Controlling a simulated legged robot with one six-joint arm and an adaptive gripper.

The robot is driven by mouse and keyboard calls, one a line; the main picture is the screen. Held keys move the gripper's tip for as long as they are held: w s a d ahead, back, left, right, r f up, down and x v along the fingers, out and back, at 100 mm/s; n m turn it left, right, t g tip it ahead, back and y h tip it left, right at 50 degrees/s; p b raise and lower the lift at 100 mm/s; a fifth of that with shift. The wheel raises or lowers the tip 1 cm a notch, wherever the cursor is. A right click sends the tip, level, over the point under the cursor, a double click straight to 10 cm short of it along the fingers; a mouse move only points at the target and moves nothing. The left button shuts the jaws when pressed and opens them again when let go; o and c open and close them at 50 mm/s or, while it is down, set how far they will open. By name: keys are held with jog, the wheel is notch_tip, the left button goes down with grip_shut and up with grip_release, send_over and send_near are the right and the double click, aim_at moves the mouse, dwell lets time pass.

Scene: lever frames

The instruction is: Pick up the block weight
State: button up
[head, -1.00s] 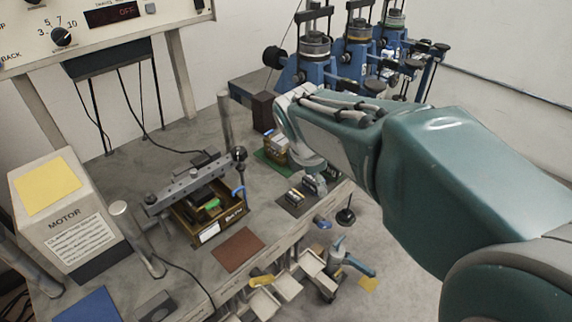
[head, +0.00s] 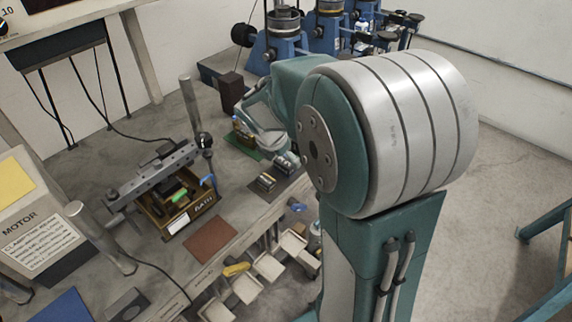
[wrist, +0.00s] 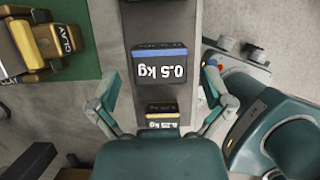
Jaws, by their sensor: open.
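A dark block weight marked 0.5 kg with a blue stripe (wrist: 160,66) sits on a dark mat. In the wrist view it lies between the fingers of my gripper (wrist: 160,76), which is open with one finger on each side. I see a gap on both sides. A smaller dark weight with a yellow stripe (wrist: 162,109) lies nearer my palm and is partly hidden by it. In the head view a small weight (head: 265,181) shows on the dark mat (head: 271,194), while my arm hides much of the gripper.
A green mat (wrist: 72,115) with brass-and-black blocks (wrist: 36,42) lies left in the wrist view. A brass box (head: 186,212) under a metal lever and a brown mat (head: 211,239) share the bench. Blue stands (head: 327,36) stand behind. The bench edge is close by.

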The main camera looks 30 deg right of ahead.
jog(key=x, duration=0.2)
jog(key=shift+f, duration=0.3)
jog(key=shift+a, duration=0.2)
jog(key=c, duration=0.4)
jog(key=shift+d, duration=0.1)
jog(key=c, duration=0.8)
jog(key=shift+r, duration=0.15)
